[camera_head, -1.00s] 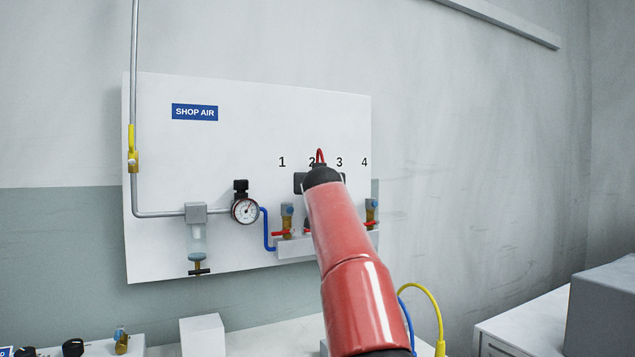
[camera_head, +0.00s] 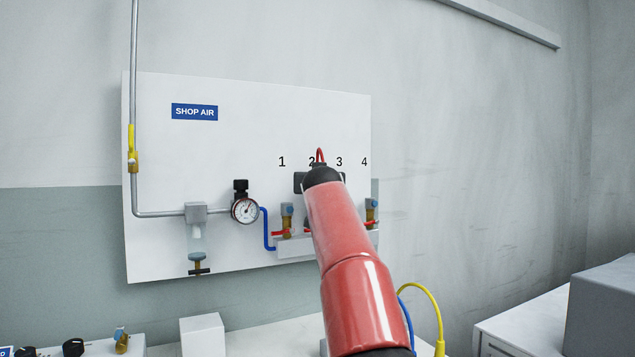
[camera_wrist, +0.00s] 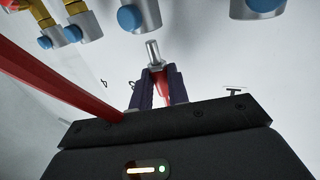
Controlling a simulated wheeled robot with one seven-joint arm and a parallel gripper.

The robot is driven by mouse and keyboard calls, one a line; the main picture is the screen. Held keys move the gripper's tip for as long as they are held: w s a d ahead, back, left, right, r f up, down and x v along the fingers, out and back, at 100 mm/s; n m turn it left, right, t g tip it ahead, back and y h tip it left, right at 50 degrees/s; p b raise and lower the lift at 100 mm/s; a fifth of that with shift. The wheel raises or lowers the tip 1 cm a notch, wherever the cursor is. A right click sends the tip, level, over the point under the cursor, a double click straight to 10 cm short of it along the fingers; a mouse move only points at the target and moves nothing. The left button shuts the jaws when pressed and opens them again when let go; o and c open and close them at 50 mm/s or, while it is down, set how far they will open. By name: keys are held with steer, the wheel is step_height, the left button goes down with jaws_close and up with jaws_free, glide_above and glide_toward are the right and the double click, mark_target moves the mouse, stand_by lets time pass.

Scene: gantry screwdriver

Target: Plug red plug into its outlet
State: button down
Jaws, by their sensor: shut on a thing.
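The red plug (camera_wrist: 162,86) shows in the wrist view, held between the two dark fingers of my gripper (camera_wrist: 159,71). Its bare metal tip (camera_wrist: 153,52) sticks out past the fingers, apart from the fittings. Several outlets with blue round ends line the top of the wrist view, one (camera_wrist: 130,18) just above and left of the tip and another (camera_wrist: 265,6) at the right. In the head view, one outlet (camera_head: 287,211) shows under label 1 and one (camera_head: 371,211) under label 4. My red arm hides the middle outlets, the plug and most of the gripper. A red hose loop (camera_head: 320,154) shows above my wrist.
The white SHOP AIR panel (camera_head: 240,130) carries a pressure gauge (camera_head: 245,210), a filter (camera_head: 197,235) and a blue pipe (camera_head: 266,230). Red valve handles (camera_head: 281,233) stick out below the outlets. Blue and yellow hoses (camera_head: 430,300) curve beside my arm. A grey box (camera_head: 605,305) stands at right.

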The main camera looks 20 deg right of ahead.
steer(key=shift+f, duration=0.1)
steer(key=shift+f+b, duration=1.45)
steer(key=shift+f, duration=0.05)
steer(key=c, duration=1.3)
jaws_free()
steer(key=b+v, duration=0.3)
steer(key=v, duration=0.5)
